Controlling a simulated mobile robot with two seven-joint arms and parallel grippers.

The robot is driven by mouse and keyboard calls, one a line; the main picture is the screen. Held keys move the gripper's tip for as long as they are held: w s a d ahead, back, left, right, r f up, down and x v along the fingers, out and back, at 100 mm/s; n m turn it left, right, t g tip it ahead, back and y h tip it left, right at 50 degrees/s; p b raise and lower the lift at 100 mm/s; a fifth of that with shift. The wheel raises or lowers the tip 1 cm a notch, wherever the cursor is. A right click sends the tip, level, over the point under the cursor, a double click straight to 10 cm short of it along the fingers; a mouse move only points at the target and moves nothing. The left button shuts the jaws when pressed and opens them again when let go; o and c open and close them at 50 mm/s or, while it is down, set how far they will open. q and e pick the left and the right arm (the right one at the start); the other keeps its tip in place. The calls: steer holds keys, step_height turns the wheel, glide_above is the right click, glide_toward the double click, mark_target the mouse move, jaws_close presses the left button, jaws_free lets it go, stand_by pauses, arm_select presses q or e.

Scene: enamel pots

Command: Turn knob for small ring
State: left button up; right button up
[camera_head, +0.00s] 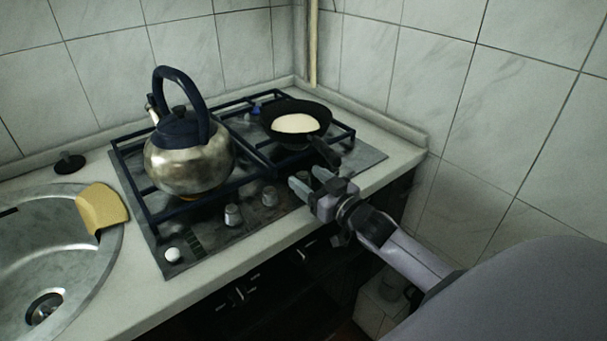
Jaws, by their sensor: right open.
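The gas hob (157,255) is set in the pale counter. Along its front edge are metal knobs: one on the left (233,215) and one further right (269,196). My right gripper (308,182) is open at the front right of the hob, just right of the second knob. A further knob may be partly hidden by its fingers; I cannot tell whether they touch it. A frying pan (297,123) with something pale in it sits on the back right ring. A kettle (188,160) stands on the left ring. My left gripper is out of view.
A white button (172,255) is at the hob's front left corner. A steel sink (50,270) with a yellow cloth or sponge (101,208) on its rim lies to the left. The pan's handle points toward my right gripper. Tiled walls (480,120) close the back and right.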

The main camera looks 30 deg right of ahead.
steer(key=shift+w+a, duration=0.1)
steer(key=shift+w, duration=1.15)
steer(key=c, duration=0.9)
steer(key=shift+c, duration=0.2)
